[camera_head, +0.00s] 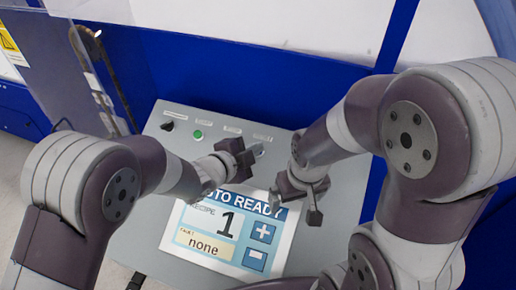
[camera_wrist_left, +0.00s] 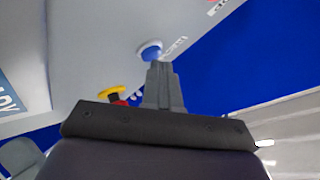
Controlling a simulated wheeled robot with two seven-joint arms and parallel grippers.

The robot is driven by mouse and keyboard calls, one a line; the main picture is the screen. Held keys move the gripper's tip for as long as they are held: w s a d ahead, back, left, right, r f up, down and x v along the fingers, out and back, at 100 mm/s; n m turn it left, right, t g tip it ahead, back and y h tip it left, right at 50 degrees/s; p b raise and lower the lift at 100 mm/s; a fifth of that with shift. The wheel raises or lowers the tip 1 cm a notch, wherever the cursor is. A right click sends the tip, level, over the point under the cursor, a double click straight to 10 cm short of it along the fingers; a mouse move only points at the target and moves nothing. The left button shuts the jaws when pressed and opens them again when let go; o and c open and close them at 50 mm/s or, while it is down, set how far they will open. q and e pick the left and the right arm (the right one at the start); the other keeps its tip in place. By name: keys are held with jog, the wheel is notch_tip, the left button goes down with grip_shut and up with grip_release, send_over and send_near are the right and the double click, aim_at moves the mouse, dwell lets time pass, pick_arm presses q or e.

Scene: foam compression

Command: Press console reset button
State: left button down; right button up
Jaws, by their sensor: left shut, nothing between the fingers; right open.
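The grey console (camera_head: 150,225) stands in front of me, with a row of labelled controls along its top. My left gripper (camera_head: 257,151) is shut and empty over the right part of that row. In the left wrist view a round blue button (camera_wrist_left: 149,48) sits just beyond the shut fingertips (camera_wrist_left: 159,66); I cannot tell whether they touch it. The blue button is hidden by the gripper in the head view. My right gripper (camera_head: 302,196) is open and empty above the right side of the screen.
A green button (camera_head: 198,135) and a black switch (camera_head: 167,126) lie left in the row. The screen (camera_head: 215,225) shows recipe 1 and fault none. A yellow and red button (camera_wrist_left: 112,93) is near the left fingers. A blue frame (camera_head: 220,75) rises behind the console.

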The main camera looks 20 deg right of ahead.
pick_arm(q)
jog(key=shift+r, duration=0.15)
pick_arm(e)
jog(key=shift+r, duration=0.1)
notch_tip(320, 180, up, 4)
jog(key=p, duration=0.4)
pick_arm(q)
notch_tip(320, 180, up, 6)
jog(key=s+a, duration=0.1)
jog(key=s, duration=0.1)
jog(key=shift+a+f, duration=0.2)
jog(key=shift+f, duration=0.05)
jog(key=shift+w, duration=0.1)
jog(key=shift+f, duration=0.1)
